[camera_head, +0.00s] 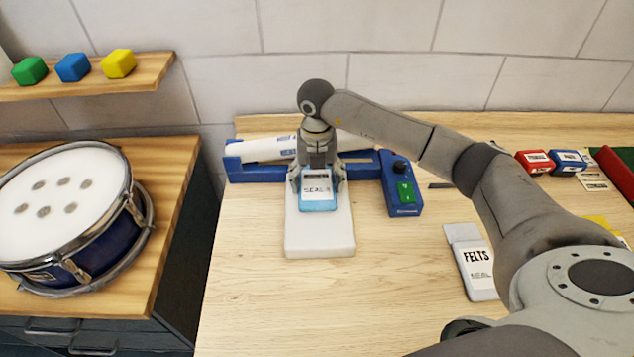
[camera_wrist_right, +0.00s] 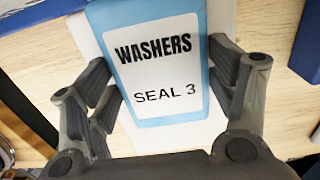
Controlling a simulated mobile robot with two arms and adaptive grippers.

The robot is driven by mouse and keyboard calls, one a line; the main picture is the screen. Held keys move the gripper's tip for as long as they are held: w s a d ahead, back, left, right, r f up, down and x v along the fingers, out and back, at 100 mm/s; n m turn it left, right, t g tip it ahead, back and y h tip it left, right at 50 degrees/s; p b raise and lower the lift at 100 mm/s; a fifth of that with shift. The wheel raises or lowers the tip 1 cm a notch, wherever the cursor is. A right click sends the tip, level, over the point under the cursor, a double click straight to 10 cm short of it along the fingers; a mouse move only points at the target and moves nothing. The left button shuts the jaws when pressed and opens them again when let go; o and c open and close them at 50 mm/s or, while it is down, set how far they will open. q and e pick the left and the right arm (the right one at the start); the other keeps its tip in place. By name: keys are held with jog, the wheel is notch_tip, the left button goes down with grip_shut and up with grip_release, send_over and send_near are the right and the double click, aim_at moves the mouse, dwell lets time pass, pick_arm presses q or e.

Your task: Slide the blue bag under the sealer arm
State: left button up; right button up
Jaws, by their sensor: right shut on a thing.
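The blue bag (camera_head: 319,206) has a white label, which reads WASHERS SEAL 3 in the right wrist view (camera_wrist_right: 155,75). It is over a white pad (camera_head: 320,240) in front of the sealer; I cannot tell if it touches the pad. My right gripper (camera_head: 317,185) comes from above, its fingers shut on the bag's two sides. The sealer has a blue base (camera_head: 240,172), a white arm (camera_head: 260,149) with blue lettering, and a blue box (camera_head: 403,195) with a green switch. My gripper hides the middle of the sealer. My left gripper is out of view.
A FELTS packet (camera_head: 474,265) lies on the bench to the right, near my right arm. Red (camera_head: 535,162) and blue (camera_head: 567,162) boxes stand at the back right. A drum (camera_head: 70,215) sits on the left cabinet.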

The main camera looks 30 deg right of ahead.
jog(key=o, duration=1.1)
jog(key=shift+c, duration=0.2)
notch_tip(320, 180, up, 12)
